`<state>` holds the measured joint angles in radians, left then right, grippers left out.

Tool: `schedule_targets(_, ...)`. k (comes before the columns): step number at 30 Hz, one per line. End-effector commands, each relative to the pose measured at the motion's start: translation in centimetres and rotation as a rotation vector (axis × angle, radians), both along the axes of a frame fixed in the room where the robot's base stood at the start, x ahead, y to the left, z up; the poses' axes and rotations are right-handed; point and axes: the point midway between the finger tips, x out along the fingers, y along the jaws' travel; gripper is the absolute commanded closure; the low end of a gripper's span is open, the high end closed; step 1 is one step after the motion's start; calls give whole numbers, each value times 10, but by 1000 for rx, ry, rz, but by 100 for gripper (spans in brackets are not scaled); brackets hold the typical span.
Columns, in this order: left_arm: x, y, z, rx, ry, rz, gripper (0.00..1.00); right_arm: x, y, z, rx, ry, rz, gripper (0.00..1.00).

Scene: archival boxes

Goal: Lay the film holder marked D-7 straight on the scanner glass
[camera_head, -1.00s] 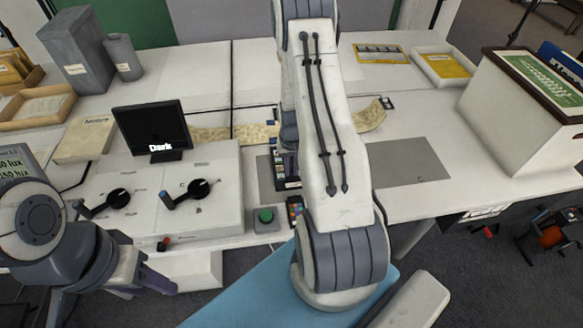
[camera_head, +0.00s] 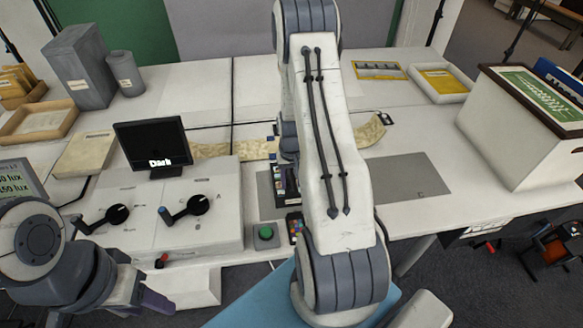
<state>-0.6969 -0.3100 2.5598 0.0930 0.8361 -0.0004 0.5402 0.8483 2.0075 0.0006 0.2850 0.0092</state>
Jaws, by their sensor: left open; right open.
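I cannot read a D-7 mark on anything. A yellow frame with dark windows (camera_head: 380,70), like a film holder, lies flat at the back right of the table. A yellow sheet or holder (camera_head: 446,80) lies in a white tray beside it. A flat grey panel (camera_head: 410,178) is set in the table right of my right arm; I cannot tell if it is the scanner glass. My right gripper (camera_head: 287,148) is mostly hidden behind its own arm, open, near dark items on the table. My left gripper (camera_head: 150,298) is open and empty at the lower left, before the table's front edge.
A control panel with two black knobs (camera_head: 199,205), a small monitor (camera_head: 152,146) and a green button (camera_head: 266,234) fill the left front. Grey boxes (camera_head: 78,68) stand back left. A large white box (camera_head: 515,130) stands at the right. The table around the grey panel is clear.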

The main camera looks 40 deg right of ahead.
Motion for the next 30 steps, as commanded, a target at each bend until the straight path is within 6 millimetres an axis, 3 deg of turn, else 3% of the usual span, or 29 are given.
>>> schedule_targets(6,0,0,-6,0,0,0,50,1,-1,49,-3,-5,0,53)
schedule_targets(12,0,0,-8,0,0,0,50,1,-1,84,-2,-3,0,53)
schedule_targets(23,0,0,-8,0,0,0,50,1,2,100,0,0,5,53)
schedule_targets(26,0,0,-8,0,0,0,50,6,23,111,-1,-6,55,53)
schedule_targets(29,0,0,-8,0,0,0,50,13,74,134,1,-16,177,53)
schedule_targets(30,0,0,-8,0,0,0,50,13,101,146,2,-23,244,53)
